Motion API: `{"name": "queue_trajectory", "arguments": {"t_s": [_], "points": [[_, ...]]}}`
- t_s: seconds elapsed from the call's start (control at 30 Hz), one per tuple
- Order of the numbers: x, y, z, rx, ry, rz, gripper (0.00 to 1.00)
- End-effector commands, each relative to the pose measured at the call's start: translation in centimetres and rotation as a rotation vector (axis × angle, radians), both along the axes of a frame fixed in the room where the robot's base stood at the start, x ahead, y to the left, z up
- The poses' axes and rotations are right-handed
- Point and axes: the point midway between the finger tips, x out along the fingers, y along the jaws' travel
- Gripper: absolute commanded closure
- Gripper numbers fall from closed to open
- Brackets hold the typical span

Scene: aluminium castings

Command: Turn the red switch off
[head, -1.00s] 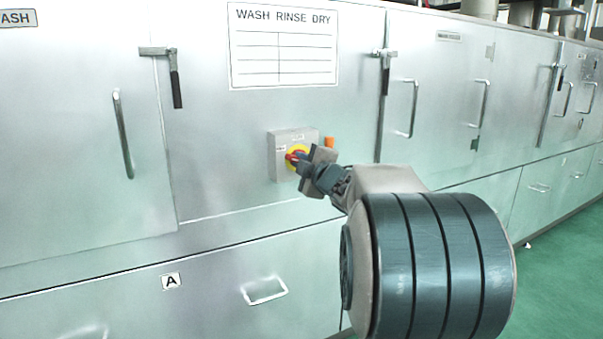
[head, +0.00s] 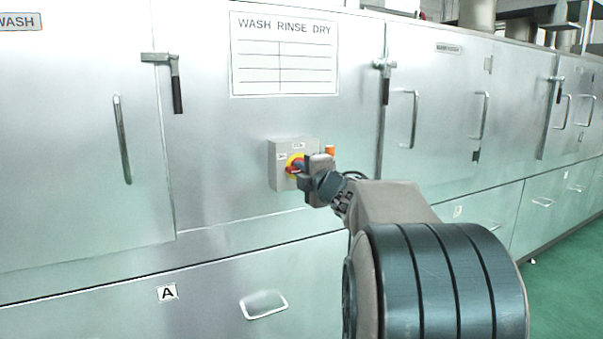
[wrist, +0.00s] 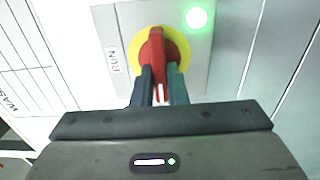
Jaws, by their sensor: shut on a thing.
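The red switch is a red handle (wrist: 156,48) on a round yellow plate (wrist: 178,47), fixed to a grey box (head: 281,161) on the metal cabinet front. In the wrist view the handle stands upright in the picture, between my two fingers. My gripper (wrist: 161,76) is shut on the handle's near end. In the head view the red handle (head: 292,169) shows just left of my gripper (head: 302,172), which covers part of the plate. A lit green lamp (wrist: 196,18) is on the box's face. A small label (wrist: 113,61) sits beside the plate.
Door handles (head: 122,140) and latches (head: 177,84) stick out from the cabinet. A drawer handle (head: 264,305) is below. Green floor (head: 570,270) is clear at the right.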

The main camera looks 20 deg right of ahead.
Motion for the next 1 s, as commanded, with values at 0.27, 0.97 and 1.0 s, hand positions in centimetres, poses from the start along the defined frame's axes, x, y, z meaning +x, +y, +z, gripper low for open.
{"name": "queue_trajectory", "arguments": {"t_s": [0.27,0.97,1.0], "points": [[0.0,0.0,-0.1,-0.001,0.002,0.000,0.65],[-6.9,-0.3,0.3,-0.001,-0.001,-0.002,0.65],[-7.8,-0.3,0.3,0.000,-0.001,-0.002,0.65]]}}
